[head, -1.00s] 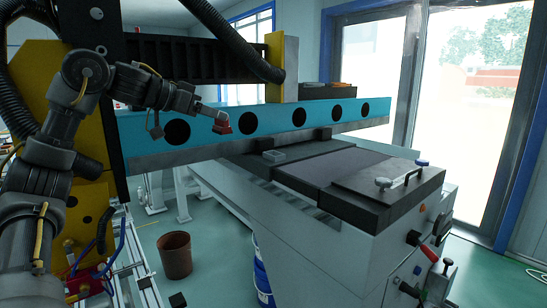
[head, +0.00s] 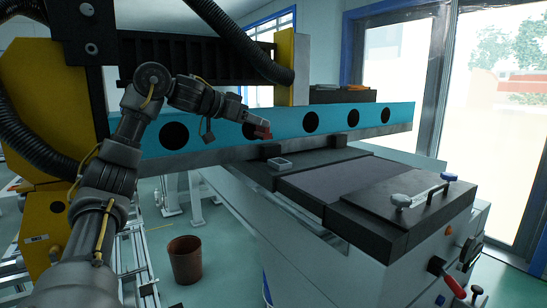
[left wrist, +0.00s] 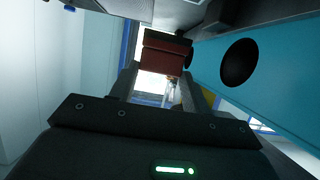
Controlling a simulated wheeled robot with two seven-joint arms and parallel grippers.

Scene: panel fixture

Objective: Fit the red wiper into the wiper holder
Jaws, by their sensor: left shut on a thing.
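The red wiper (head: 263,133) is small and is held at the tip of my left gripper (head: 255,127), in front of the blue beam by its second hole. In the left wrist view, the wiper (left wrist: 165,52) shows as a dark red block between the fingers of my gripper (left wrist: 158,83), which are shut on it. A small grey open-topped box (head: 279,163), which looks like the wiper holder, sits on the machine's dark top, below and slightly right of the wiper. The wiper is apart from it. My right gripper is not in view.
The blue beam (head: 330,122) with round holes runs behind the wiper, close to my left gripper. The dark machine top (head: 340,180) is mostly clear and has a handle (head: 425,195) near its right end. A brown bucket (head: 185,260) stands on the floor.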

